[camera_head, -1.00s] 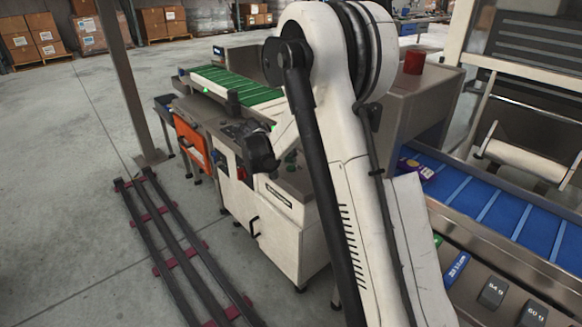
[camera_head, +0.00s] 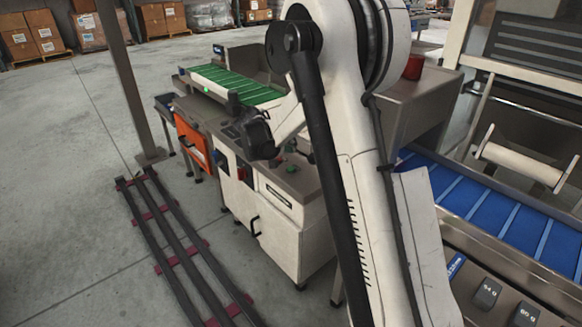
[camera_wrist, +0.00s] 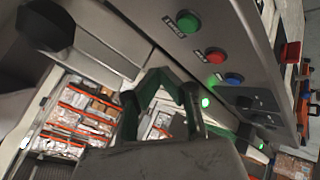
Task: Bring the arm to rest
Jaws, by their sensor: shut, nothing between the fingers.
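My arm spans the middle of the head view, with its white links and black joints in front of the machines. Its dark end (camera_head: 255,135) hangs over the left machine's control top; the fingers cannot be made out there. In the wrist view my gripper (camera_wrist: 160,78) shows two dark fingers that lean together at their tips, shut with nothing between them.
A white cabinet machine (camera_head: 270,225) with a green conveyor (camera_head: 235,83) stands left of my arm. A blue conveyor (camera_head: 500,215) runs on the right. Floor rails (camera_head: 185,245) and a post (camera_head: 125,85) are at left.

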